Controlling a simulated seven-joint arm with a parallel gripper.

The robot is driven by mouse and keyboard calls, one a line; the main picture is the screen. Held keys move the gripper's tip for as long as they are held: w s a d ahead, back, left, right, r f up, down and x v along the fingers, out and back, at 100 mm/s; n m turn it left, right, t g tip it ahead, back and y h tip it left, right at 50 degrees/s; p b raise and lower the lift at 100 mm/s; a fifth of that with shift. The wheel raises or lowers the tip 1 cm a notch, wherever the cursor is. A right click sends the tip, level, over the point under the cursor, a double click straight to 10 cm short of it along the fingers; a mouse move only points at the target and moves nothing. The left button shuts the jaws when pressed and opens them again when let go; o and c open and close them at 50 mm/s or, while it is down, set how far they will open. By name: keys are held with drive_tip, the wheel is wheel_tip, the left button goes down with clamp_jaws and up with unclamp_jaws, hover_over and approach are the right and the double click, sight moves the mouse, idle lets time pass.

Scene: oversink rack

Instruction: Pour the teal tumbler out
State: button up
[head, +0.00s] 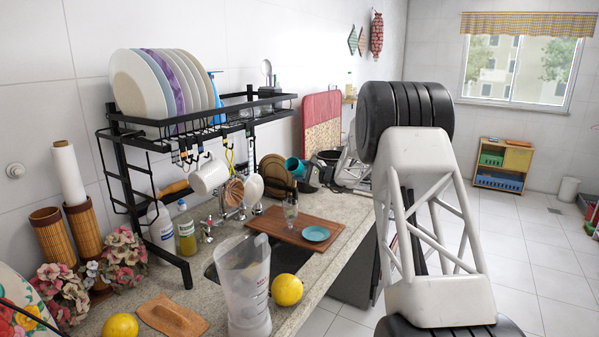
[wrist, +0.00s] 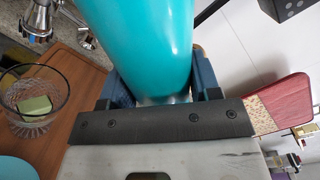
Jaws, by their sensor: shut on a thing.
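The teal tumbler (head: 294,167) is held in the air above the back of the wooden board, and it looks tilted in the head view. It fills the upper middle of the wrist view (wrist: 135,40). My gripper (head: 307,178) is shut on it, with a blue finger on each side in the wrist view (wrist: 160,82). The tumbler's mouth and contents cannot be made out.
The wooden board (head: 268,221) also bears a teal saucer (head: 316,233). A black dish rack (head: 150,140) with plates and hanging mugs stands left. A clear pitcher (head: 243,285) and a lemon (head: 287,290) are in front. A red cutting board (head: 321,118) leans behind.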

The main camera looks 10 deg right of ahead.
drive_tip(key=shift+f+n, duration=0.55)
drive_tip(key=shift+n, duration=0.5)
drive_tip(key=shift+f+n, duration=0.5)
drive_tip(key=shift+n, duration=0.55)
drive_tip(key=shift+r+m, duration=0.2)
drive_tip(key=shift+m, duration=0.95)
drive_tip(key=shift+r+m, duration=0.2)
drive_tip(key=shift+m, duration=1)
drive_tip(key=shift+r+m, duration=0.2)
drive_tip(key=shift+m, duration=0.95)
drive_tip(key=shift+r, duration=0.1)
drive_tip(key=shift+s+a+r+m, duration=0.4)
drive_tip(key=shift+s+r+m, duration=0.05)
drive_tip(key=shift+m, duration=0.4)
drive_tip(key=shift+s+a+r+m, duration=0.35)
drive_tip(key=shift+s+r+m, duration=0.1)
drive_tip(key=shift+m, duration=0.4)
drive_tip(key=shift+r+m, duration=0.1)
drive_tip(key=shift+m, duration=0.3)
drive_tip(key=shift+w+d+r+m, duration=0.3)
drive_tip(key=shift+w+d+m, duration=0.15)
drive_tip(key=shift+m, duration=0.45)
drive_tip(key=shift+w+d+r+m, duration=0.3)
drive_tip(key=shift+w+m, duration=0.15)
drive_tip(key=shift+m, duration=0.45)
drive_tip(key=shift+a+r, duration=0.1)
drive_tip(key=shift+r, duration=0.1)
